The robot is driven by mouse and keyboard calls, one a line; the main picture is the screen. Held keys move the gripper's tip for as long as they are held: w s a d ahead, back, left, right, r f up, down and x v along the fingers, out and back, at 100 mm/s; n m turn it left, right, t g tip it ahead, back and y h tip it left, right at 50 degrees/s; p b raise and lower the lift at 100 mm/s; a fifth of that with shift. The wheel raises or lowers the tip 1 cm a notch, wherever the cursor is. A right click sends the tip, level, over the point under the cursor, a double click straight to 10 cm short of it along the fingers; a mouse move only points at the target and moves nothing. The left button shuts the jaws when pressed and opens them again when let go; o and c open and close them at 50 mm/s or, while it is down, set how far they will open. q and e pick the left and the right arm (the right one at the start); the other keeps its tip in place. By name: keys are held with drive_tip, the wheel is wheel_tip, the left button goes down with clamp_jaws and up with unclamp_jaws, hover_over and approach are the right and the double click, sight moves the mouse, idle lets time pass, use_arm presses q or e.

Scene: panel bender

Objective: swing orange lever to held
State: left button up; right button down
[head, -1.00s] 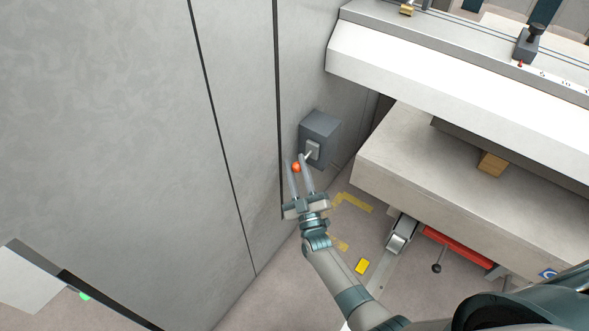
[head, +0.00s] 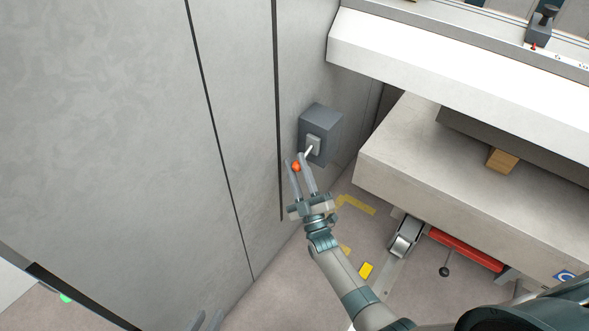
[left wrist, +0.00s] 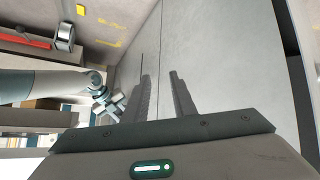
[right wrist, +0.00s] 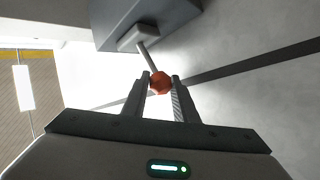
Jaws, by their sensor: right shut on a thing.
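The orange lever has a round orange knob (head: 296,166) on a short pale rod (head: 308,151) that comes from a dark grey box (head: 322,122) on the grey wall panel. My right gripper (head: 301,160) is shut on the knob, with one finger on each side. In the right wrist view the knob (right wrist: 160,82) sits between the fingertips, and the rod runs up to the box (right wrist: 150,18). My left gripper (head: 208,318) shows only its fingertips at the bottom edge of the head view. In the left wrist view its fingers (left wrist: 162,76) are apart with nothing between them.
The tall grey wall (head: 130,120) fills the left. A pale machine table (head: 430,180) stands to the right, with a red pedal bar (head: 465,250) below it. Yellow marks and a yellow block (head: 366,270) lie on the floor.

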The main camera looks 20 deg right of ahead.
drive_tip(key=n+b, duration=0.1)
drive_tip(key=n+y+b, duration=0.1)
drive_tip(key=shift+w+d+f+t+b, duration=0.2)
drive_tip(key=shift+w+d+t+b, duration=0.1)
drive_tip(key=shift+w+d+b, duration=0.05)
drive_tip(key=shift+w+d+f+n+y+b, duration=0.15)
drive_tip(key=shift+f+n+y+b, duration=0.1)
drive_tip(key=shift+n+y+b, duration=0.75)
use_arm(q)
drive_tip(key=w+d+r+t+h, duration=0.1)
drive_tip(key=d+r+t+h, duration=0.1)
drive_tip(key=r+t, duration=0.3)
drive_tip(key=w+d+r+t+h, duration=0.1)
drive_tip(key=r+t, duration=0.5)
drive_tip(key=r, duration=0.7)
drive_tip(key=shift+d+m+t+h, duration=0.3)
drive_tip(key=shift+d+h, duration=0.1)
drive_tip(key=shift+d, duration=0.3)
use_arm(e)
drive_tip(key=c, duration=1.5)
unclamp_jaws()
use_arm(q)
drive_tip(key=shift+w+a, duration=0.2)
drive_tip(key=shift+a, duration=0.15)
use_arm(e)
drive_tip(key=shift+o, duration=0.3)
drive_tip(key=shift+f, duration=0.15)
